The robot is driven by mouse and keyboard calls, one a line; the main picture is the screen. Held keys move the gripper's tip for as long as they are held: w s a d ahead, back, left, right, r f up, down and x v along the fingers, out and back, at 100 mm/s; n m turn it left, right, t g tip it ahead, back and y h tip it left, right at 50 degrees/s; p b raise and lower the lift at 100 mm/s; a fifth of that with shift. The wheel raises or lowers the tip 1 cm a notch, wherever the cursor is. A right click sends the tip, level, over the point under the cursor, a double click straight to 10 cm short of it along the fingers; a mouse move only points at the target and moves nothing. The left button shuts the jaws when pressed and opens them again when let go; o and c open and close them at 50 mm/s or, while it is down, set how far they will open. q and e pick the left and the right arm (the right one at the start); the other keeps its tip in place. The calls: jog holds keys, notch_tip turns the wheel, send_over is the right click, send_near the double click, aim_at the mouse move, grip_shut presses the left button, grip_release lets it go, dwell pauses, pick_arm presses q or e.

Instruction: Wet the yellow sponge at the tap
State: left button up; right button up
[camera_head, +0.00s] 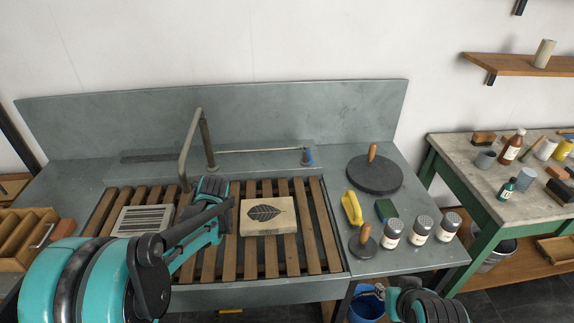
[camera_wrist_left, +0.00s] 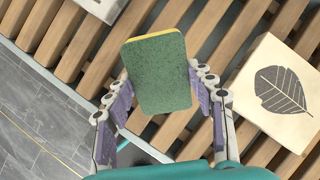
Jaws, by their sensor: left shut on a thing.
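My left gripper (camera_head: 212,190) is over the slatted sink rack, close to the right of the grey bent tap (camera_head: 190,145). In the left wrist view it is shut on a sponge (camera_wrist_left: 158,72) with a green face and a yellow edge. That sponge is hidden behind the gripper in the head view. The tap's spout end is beside the gripper; I see no water. A blue knob (camera_head: 308,157) is on the ledge to the right.
A leaf-printed block (camera_head: 268,216) and a striped block (camera_head: 143,220) lie on the wooden slats (camera_head: 313,235).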

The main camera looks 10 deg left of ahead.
aim_at(307, 147)
jog(key=w+d+r+n+t+h, duration=0.1)
jog(key=w+r+n+t, duration=0.15)
jog(key=w, duration=0.55)
jog(key=w+d+r+n+t+h, duration=0.15)
jog(key=w+r+n, duration=0.25)
jog(key=w, duration=0.4)
jog(key=w+a+r+n+t, duration=0.1)
jog(key=w+a+n+t, duration=0.1)
jog(key=w+n, duration=0.5)
jog(key=w+a+r+n+t, duration=0.1)
jog(key=w+a+n, duration=0.2)
jog(key=w, duration=0.8)
jog(key=w+a+f+n+t+y, duration=0.25)
jog(key=w+a+f+n, duration=0.25)
jog(key=w+a+n, duration=0.35)
jog(key=w+a+f+n+y, duration=0.4)
jog(key=w+a+f+n, duration=0.1)
jog(key=a+f+n, duration=0.55)
jog(key=shift+t, duration=0.35)
jog(key=x, duration=1.1)
jog(key=shift+w+d+f, duration=0.1)
jog(key=shift+d+f, duration=0.15)
jog(key=shift+d, duration=0.05)
grip_shut()
